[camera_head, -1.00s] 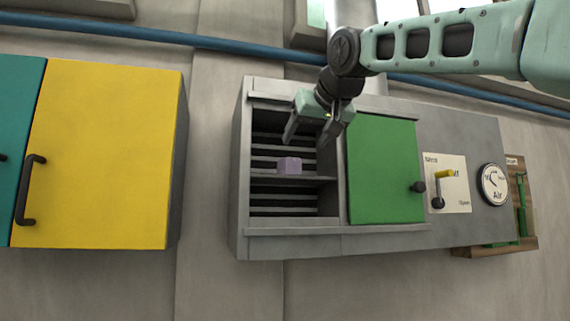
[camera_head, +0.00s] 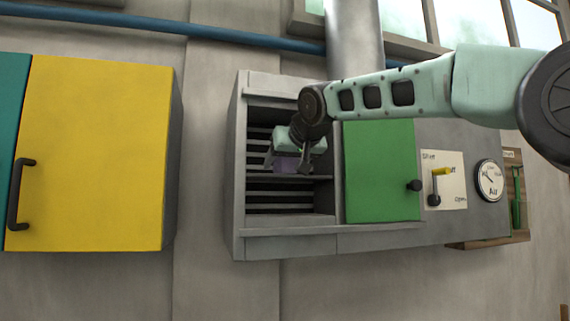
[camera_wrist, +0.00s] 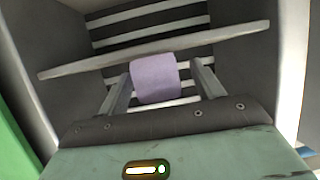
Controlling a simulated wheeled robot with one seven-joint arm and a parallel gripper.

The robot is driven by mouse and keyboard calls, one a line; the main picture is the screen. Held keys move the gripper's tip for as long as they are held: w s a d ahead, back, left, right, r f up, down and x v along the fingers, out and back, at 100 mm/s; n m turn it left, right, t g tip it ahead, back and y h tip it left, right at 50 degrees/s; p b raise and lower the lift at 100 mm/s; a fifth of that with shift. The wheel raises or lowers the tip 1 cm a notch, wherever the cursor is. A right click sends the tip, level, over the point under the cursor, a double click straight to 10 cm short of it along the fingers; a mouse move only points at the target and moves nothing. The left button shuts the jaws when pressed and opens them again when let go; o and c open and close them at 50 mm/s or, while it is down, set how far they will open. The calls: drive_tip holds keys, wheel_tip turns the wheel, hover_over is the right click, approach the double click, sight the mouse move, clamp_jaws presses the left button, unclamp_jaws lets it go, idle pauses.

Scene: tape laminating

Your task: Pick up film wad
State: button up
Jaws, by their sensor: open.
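The film wad, a small lilac block (camera_head: 288,164), sits on the middle shelf of the open left compartment in the grey cabinet. It also shows in the wrist view (camera_wrist: 154,77), between my two fingers. My gripper (camera_head: 287,168) is open inside the compartment mouth, with one finger on each side of the wad. In the head view my gripper partly hides the wad.
The grey cabinet (camera_head: 290,246) has a green sliding door (camera_head: 380,175) just right of the opening. A shelf edge (camera_wrist: 80,67) and side walls lie close around my gripper. A lever (camera_head: 437,184) and round gauge (camera_head: 490,180) are farther right. A yellow cabinet (camera_head: 95,155) stands left.

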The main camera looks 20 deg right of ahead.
drive_tip(key=shift+c, duration=0.3)
drive_tip(key=c, duration=1)
drive_tip(key=shift+r, duration=0.1)
